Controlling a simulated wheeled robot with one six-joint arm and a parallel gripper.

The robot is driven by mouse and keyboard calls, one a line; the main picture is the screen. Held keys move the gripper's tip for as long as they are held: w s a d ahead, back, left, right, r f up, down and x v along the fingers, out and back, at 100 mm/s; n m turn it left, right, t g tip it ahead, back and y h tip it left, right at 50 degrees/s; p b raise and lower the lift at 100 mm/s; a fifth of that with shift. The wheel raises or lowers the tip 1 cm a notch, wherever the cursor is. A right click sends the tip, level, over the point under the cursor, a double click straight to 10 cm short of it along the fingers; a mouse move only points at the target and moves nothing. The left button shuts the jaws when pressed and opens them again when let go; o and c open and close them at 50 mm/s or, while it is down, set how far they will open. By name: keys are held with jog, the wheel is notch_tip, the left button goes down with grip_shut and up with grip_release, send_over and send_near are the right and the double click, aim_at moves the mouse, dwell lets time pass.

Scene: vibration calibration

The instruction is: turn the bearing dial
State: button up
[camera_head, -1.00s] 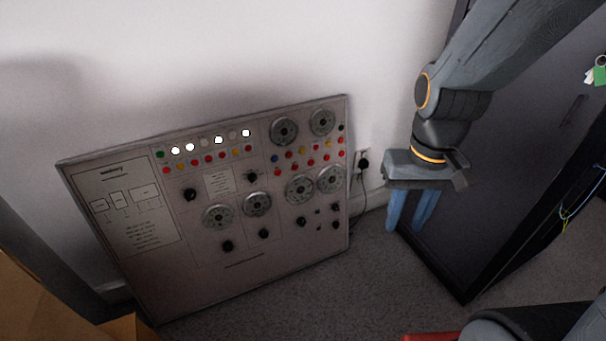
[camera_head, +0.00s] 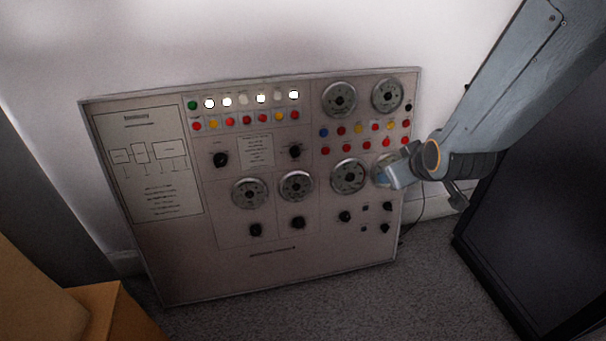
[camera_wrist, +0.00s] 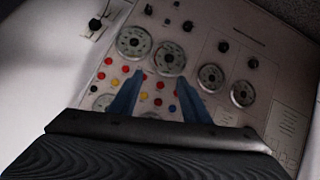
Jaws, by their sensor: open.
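A grey panel (camera_head: 190,270) carries several round silver dials. I cannot read which one is the bearing dial. Two dials sit at the top right, the left one (camera_head: 339,99) and the right one (camera_head: 387,95). A lower row holds more, including one (camera_head: 348,175) beside my gripper. My gripper (camera_head: 388,177) is in front of the rightmost lower dial (camera_head: 377,168) and partly hides it. In the wrist view its blue fingers (camera_wrist: 158,98) are apart with nothing held, and the two lower right dials (camera_wrist: 134,42) (camera_wrist: 169,58) show beyond the tips. Contact cannot be told.
Coloured buttons (camera_head: 358,129) and black knobs (camera_head: 345,216) lie close around the dials. A dark cabinet (camera_head: 530,230) stands at the right. A wooden box (camera_head: 110,310) is at the lower left. Carpet lies in front of the panel.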

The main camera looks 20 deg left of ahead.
jog(key=w+a+f+n+t+y+b, duration=0.1)
jog(key=w+a+f+n+y+b, duration=0.1)
jog(key=w+a+f+b, duration=0.3)
jog(key=a+f+n+t+y+b, duration=0.2)
jog(key=a+b, duration=0.2)
jog(key=a, duration=0.2)
jog(key=n+t+y+b, duration=0.2)
jog(key=n+y+b, duration=0.3)
jog(key=b, duration=0.4)
send_near(297, 155)
jog(key=shift+b+x, duration=1)
jog(key=shift+x, duration=3.1)
jog(key=shift+d, duration=0.1)
jog(key=c, duration=1)
